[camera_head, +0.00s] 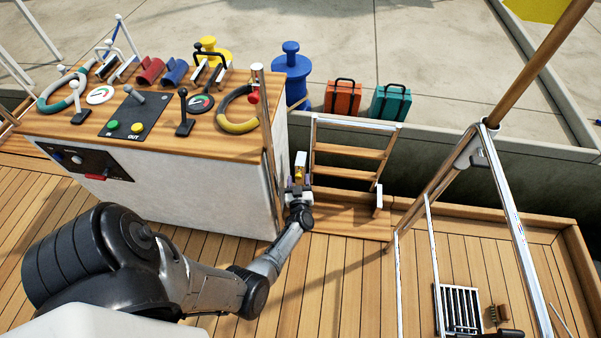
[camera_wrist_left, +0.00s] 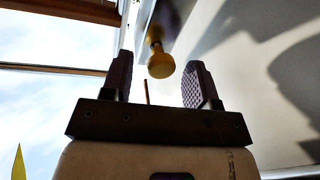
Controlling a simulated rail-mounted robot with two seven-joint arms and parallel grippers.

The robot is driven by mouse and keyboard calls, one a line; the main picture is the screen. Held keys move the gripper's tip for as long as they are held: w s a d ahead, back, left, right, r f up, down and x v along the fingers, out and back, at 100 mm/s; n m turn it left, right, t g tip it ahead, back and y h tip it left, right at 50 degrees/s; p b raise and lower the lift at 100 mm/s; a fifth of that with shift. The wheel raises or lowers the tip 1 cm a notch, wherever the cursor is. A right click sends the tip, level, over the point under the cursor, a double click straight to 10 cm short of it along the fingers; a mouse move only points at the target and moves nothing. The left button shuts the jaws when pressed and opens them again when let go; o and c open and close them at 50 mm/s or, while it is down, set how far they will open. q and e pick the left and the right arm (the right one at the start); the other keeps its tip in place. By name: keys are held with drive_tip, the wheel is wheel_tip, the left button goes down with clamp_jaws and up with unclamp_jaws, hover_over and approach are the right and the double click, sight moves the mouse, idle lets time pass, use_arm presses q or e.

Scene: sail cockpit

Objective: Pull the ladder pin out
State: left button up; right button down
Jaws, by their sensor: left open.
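A yellow knob, apparently the ladder pin (camera_wrist_left: 160,64), shows in the wrist view on a short stem below a grey bracket. My left gripper (camera_head: 299,178) is beside the console's right side at the ladder's left post. In the wrist view the left gripper's (camera_wrist_left: 158,84) purple pads stand apart, with the knob in line with the gap between them and nothing clamped. Whether the knob is inside the gap or just beyond is unclear. My right gripper is not seen.
The white console (camera_head: 150,185) with levers and winch handles on its wooden top stands close left of the gripper. Metal rails (camera_head: 430,195) rise to the right. A slatted grate (camera_head: 458,308) and a brush (camera_head: 498,314) lie on the deck. Open deck lies in front of the ladder.

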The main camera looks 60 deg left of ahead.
use_arm(q)
drive_tip(key=shift+x, duration=0.9)
drive_tip(key=shift+s+d, duration=0.1)
drive_tip(key=shift+d, duration=0.05)
drive_tip(key=shift+c, duration=0.7)
clamp_jaws()
